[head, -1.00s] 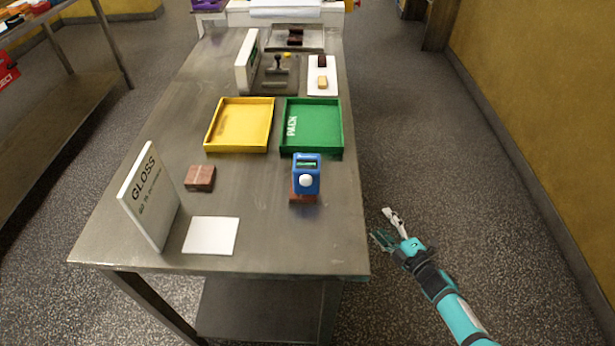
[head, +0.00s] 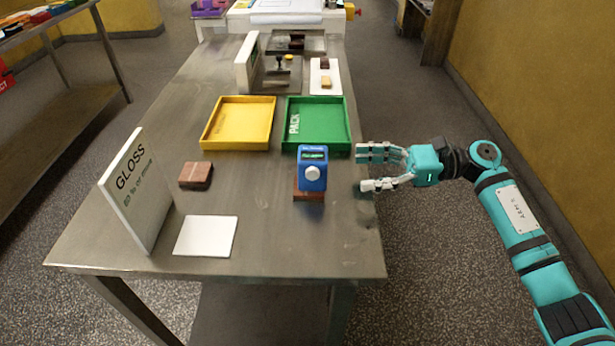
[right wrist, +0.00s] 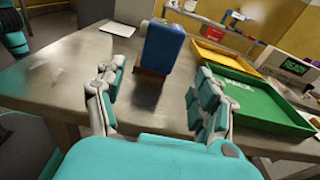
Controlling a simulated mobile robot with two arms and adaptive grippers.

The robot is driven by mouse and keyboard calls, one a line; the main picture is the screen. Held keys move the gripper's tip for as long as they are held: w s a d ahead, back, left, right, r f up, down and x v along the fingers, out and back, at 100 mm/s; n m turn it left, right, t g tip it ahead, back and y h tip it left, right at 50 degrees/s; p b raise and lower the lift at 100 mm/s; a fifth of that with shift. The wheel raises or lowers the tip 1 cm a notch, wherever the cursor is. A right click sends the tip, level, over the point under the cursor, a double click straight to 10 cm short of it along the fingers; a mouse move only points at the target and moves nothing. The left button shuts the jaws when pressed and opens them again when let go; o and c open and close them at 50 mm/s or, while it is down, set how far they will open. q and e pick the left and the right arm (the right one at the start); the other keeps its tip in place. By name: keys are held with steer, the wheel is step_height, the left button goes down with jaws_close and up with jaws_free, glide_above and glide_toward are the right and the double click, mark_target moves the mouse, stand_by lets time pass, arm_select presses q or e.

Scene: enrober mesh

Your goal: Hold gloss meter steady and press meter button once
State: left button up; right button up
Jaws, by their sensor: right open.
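The blue gloss meter (head: 313,167) stands upright on a reddish-brown block (head: 309,195) near the table's right side. It has a small dark display on top and a round white button (head: 312,172) facing the head camera. My right gripper (head: 366,170) is open and empty, just right of the meter at the table's right edge, fingers pointing toward it. In the right wrist view, the meter (right wrist: 163,47) stands ahead, between and beyond the open fingers (right wrist: 160,74), apart from them. The button's face is not clear there. My left gripper is not in view.
Behind the meter are a green PACK tray (head: 347,131) and a yellow tray (head: 207,132). Left are a brown block (head: 196,174), a white card (head: 206,236) and an upright GLOSS sign (head: 137,190). The table (head: 265,220) is bare around the meter's front and left.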

mark_target(319, 172)
steer(key=shift+a+p, duration=0.3)
steer(key=shift+p, duration=0.05)
steer(key=a+p, duration=0.3)
steer(key=a, duration=0.3)
steer(key=a+f+b, duration=0.1)
steer(key=a, duration=0.1)
steer(key=shift+f, duration=0.1)
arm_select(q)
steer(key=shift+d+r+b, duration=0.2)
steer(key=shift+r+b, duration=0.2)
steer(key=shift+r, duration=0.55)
arm_select(e)
steer(key=shift+a, duration=0.65)
steer(key=c, duration=0.8)
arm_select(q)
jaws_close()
arm_select(e)
steer(key=shift+o, duration=0.2)
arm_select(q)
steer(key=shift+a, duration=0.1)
